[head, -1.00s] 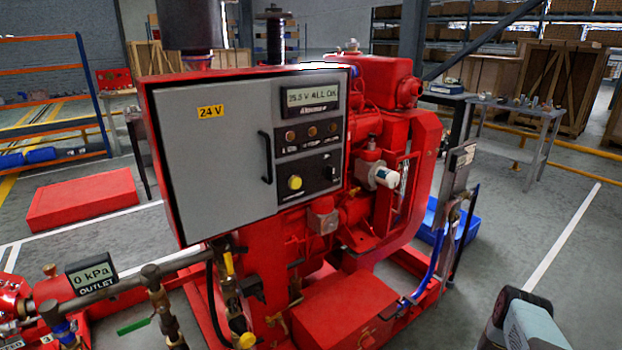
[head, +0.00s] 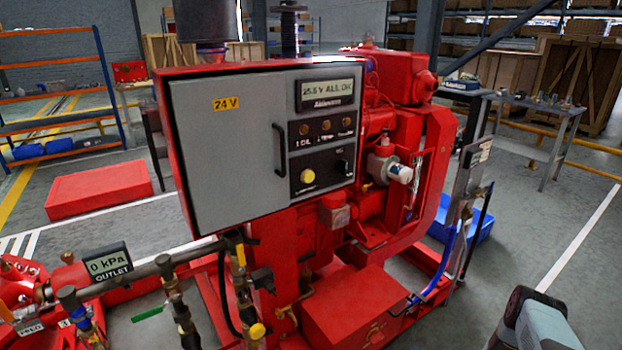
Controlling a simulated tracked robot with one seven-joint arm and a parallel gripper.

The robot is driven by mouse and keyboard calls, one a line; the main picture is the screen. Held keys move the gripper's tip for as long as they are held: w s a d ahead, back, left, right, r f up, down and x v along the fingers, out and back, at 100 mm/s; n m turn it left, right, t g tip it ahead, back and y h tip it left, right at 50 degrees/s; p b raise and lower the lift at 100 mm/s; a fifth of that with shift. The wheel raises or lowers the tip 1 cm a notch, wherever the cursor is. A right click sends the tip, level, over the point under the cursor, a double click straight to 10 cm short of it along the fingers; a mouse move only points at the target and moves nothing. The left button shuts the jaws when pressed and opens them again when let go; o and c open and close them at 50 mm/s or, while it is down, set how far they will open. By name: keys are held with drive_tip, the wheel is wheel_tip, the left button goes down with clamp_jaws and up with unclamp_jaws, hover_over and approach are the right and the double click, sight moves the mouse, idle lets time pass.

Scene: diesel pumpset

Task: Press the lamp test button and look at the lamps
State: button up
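The grey control panel (head: 230,150) is on the front of the red pumpset, in the middle of the head view. A row of three small round lamps, left (head: 304,129), middle (head: 326,125) and right (head: 347,121), sits under the display (head: 327,90). They look dull amber-brown, and none is clearly lit. Below them is a round yellow button (head: 308,176), with a dark knob (head: 342,165) to its right. The labels are too small to read, so I cannot tell whether the yellow button is the lamp test. My gripper is not in view; nothing touches the panel.
The display reads about 25.5 V, ALL OK. A black door handle (head: 280,150) stands out left of the controls. Pipes with valves and a 0 kPa outlet gauge (head: 108,263) lie at lower left. Part of my arm shows at lower right.

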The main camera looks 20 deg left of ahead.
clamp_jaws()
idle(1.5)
